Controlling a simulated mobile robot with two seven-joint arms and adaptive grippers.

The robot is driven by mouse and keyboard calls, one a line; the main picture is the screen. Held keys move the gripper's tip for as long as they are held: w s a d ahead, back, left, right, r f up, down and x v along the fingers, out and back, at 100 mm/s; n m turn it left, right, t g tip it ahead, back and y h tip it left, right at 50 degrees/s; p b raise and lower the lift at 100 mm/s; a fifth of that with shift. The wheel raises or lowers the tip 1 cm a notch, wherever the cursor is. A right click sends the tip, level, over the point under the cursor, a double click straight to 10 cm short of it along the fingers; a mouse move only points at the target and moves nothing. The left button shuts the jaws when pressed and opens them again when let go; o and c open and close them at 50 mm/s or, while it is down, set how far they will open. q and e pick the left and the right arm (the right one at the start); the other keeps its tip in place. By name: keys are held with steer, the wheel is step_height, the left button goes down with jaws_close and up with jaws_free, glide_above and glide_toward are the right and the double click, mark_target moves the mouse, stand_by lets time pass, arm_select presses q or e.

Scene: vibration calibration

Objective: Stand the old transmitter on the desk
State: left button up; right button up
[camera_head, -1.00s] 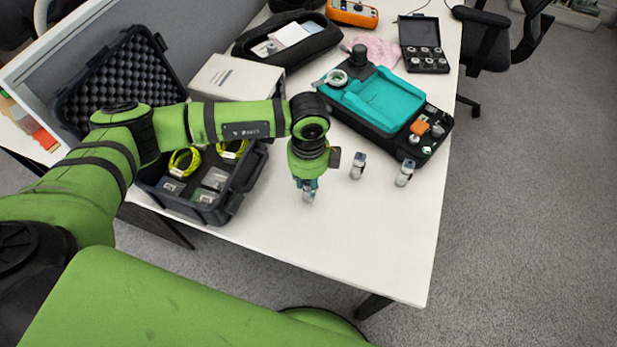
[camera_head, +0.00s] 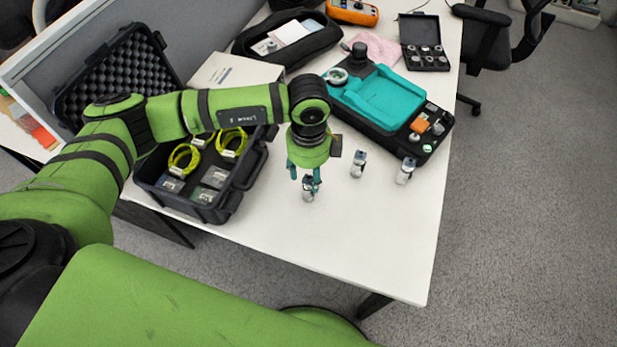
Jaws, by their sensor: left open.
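A small silver-grey cylinder with a dark part (camera_head: 308,192) stands on the white desk (camera_head: 345,235). It looks like a transmitter; I cannot read any mark that tells whether it is the old one. My left gripper (camera_head: 306,183) points down just above it, with its teal fingers open and apart around its top. The fingers and their shadow partly hide the top. Two similar small cylinders stand to the right, one nearer (camera_head: 358,165) and one farther right (camera_head: 404,172). My right gripper is not in view.
An open black case (camera_head: 222,212) with yellow cable coils lies left of the gripper. A black and teal calibration unit (camera_head: 385,98) stands behind the cylinders. A box of small parts (camera_head: 424,45) sits at the back right. The desk's front right is bare.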

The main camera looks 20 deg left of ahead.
arm_select(q)
step_height(320, 180, up, 9)
steer(key=b, duration=0.1)
